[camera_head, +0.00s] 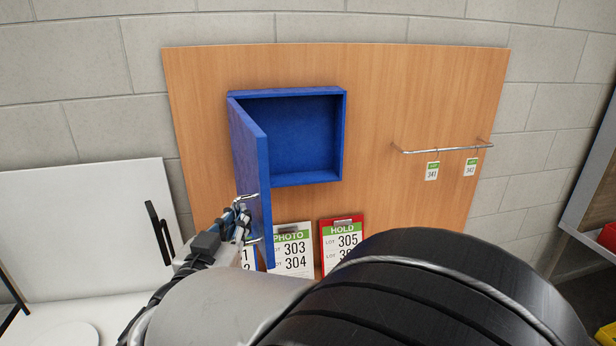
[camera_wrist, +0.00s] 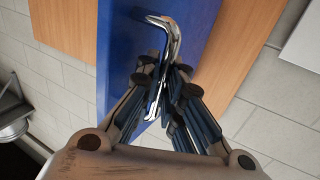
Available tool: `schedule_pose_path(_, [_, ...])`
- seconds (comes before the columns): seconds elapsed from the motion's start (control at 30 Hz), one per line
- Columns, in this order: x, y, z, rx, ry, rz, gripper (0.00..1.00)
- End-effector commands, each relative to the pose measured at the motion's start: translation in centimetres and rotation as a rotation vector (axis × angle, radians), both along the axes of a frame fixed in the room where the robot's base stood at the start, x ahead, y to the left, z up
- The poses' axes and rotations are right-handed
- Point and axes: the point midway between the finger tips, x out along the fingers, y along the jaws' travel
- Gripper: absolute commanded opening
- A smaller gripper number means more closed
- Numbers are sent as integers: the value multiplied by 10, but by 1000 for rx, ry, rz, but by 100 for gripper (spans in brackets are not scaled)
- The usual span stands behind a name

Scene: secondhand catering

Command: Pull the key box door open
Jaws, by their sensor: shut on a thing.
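The blue key box (camera_head: 305,140) is fixed on a wooden board, and its inside looks empty. Its blue door (camera_head: 251,170) is hinged at the left and stands wide open, sticking out from the box. A shiny bar handle (camera_head: 251,198) is on the door's outer face near the free edge. My gripper (camera_head: 238,218) is shut on this handle. In the wrist view my gripper (camera_wrist: 160,88) has its fingers closed around the metal handle (camera_wrist: 171,40), with the blue door (camera_wrist: 130,60) behind it. The gripper partly hides the handle.
The wooden board (camera_head: 400,90) also carries a metal rail (camera_head: 440,150) with two tags at the right. Clipboards with lot numbers, such as the red one (camera_head: 356,225), hang below the box. A white panel with a dark handle (camera_head: 90,225) stands at the left.

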Motion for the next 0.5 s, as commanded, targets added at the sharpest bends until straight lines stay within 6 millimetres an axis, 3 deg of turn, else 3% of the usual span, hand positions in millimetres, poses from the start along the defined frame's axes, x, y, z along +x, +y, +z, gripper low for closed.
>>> schedule_pose_path(0.2, [-5,15,-1,-9,3,-53,0])
schedule_pose_path(0.5, [-6,19,-2,-7,3,-70,0])
